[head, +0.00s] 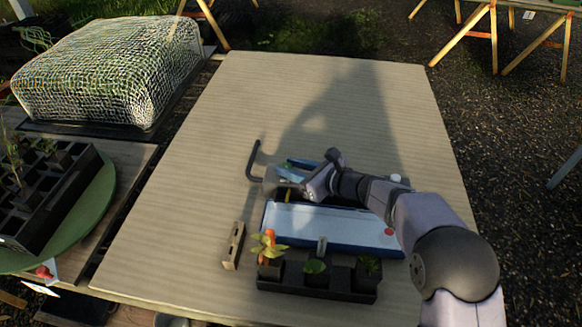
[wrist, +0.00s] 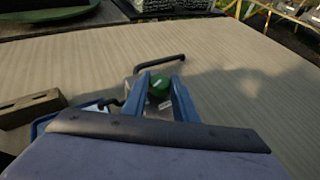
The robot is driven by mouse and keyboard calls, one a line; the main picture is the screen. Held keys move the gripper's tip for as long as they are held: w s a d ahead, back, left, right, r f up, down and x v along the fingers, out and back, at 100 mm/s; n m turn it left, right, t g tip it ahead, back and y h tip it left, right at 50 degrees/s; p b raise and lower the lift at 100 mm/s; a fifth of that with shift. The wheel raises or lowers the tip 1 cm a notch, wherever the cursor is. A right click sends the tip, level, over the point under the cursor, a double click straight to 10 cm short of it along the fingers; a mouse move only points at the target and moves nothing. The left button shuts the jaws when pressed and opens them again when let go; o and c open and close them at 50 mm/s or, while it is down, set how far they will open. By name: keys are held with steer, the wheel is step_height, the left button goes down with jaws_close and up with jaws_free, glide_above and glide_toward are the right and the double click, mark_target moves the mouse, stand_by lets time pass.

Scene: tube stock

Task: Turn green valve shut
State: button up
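The green valve (wrist: 159,86) shows in the wrist view as a round green knob between the two blue fingers of my gripper (wrist: 163,88). The fingers stand apart on either side of it, and I cannot tell whether they touch it. A small pale tag or mark shows just below the knob. In the head view my gripper (head: 285,178) is low over the far left part of a blue and white unit (head: 325,224). My arm hides part of that unit, and I cannot make out the valve clearly there.
A dark bent pipe (head: 254,162) rises at the unit's left. A wooden block with holes (head: 234,246) and a black planter (head: 316,281) with small plants stand in front. A red knob (head: 389,231) is at the unit's right. The table's far part is clear.

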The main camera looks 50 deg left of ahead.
steer(key=shift+f+b, duration=0.15)
steer(key=shift+b, duration=0.6)
steer(key=shift+s+m+t+b, duration=0.15)
steer(key=shift+m+t+b, duration=0.45)
steer(key=shift+b, duration=0.65)
steer(key=m+t+b, duration=0.1)
steer(key=b, duration=0.2)
steer(key=shift+t, duration=0.3)
steer(key=shift+r+m+t+b, duration=0.25)
steer(key=shift+m+t+b, duration=0.15)
steer(key=shift+b, duration=0.5)
steer(key=o, duration=1.1)
steer(key=shift+f, duration=0.1)
steer(key=shift+d, duration=0.1)
steer(key=shift+b+v, duration=0.45)
steer(key=shift+v, duration=3.15)
